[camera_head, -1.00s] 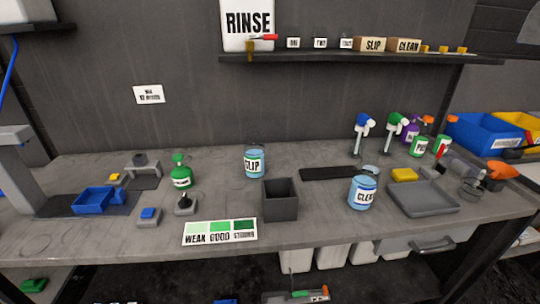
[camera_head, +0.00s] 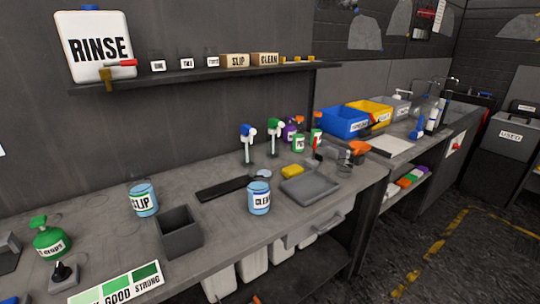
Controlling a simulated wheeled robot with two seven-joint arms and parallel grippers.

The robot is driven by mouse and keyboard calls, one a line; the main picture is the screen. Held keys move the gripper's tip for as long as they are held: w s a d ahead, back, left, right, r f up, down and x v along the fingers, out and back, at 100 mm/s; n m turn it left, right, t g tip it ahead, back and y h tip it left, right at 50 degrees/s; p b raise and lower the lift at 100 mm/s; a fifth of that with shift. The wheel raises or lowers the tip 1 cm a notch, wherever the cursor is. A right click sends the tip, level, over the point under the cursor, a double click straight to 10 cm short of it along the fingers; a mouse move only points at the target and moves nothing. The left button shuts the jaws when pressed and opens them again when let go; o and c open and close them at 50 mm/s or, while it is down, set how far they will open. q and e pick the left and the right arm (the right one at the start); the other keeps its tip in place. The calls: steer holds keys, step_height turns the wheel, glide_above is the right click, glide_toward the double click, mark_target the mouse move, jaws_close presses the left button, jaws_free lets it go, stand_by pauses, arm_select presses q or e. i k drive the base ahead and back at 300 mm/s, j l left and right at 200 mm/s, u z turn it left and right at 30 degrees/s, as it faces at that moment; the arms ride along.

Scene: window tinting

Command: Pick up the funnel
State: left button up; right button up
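I cannot make out a funnel for certain in the head view. A small pale grey rounded piece (camera_head: 264,174) lies behind the CLEAN jar (camera_head: 259,199), too small to identify. Clear and orange items (camera_head: 357,150) stand close together behind the grey tray (camera_head: 309,187), and their shapes are hard to separate. Neither of my grippers is in view.
The workbench (camera_head: 225,232) carries the SLIP jar (camera_head: 142,200), an open dark box (camera_head: 178,232), a green bottle (camera_head: 49,238) and a yellow sponge (camera_head: 292,171). Blue (camera_head: 342,121) and yellow (camera_head: 370,111) bins stand on the farther counter. Open floor (camera_head: 450,245) lies at the right.

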mark_target(359, 147)
steer(key=i+l+u, duration=0.15)
steer(key=l+u, duration=0.15)
steer(key=u, duration=0.2)
steer(key=l+u, duration=0.35)
steer(key=u, duration=0.15)
steer(key=i, duration=0.05)
